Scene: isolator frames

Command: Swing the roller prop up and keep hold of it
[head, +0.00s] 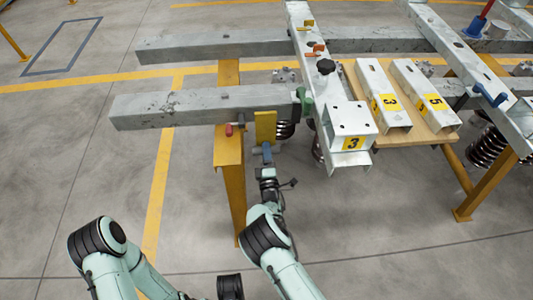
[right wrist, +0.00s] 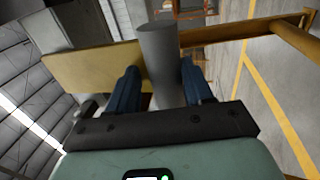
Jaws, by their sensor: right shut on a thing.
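My right gripper (head: 267,150) reaches up to the prop from below. Its blue fingers (right wrist: 157,85) stand on both sides of the grey cylinder and are shut on it. The fingers hide part of the prop's lower end in the head view. My left arm shows at the lower left; its gripper is out of view.
Two grey beams (head: 190,105) rest across a yellow stand (head: 229,150). A crossing grey rail carries a bracket marked 3 (head: 352,125). More numbered brackets lie on a wooden board (head: 425,138) to the right. Coil springs (head: 488,148) hang beneath.

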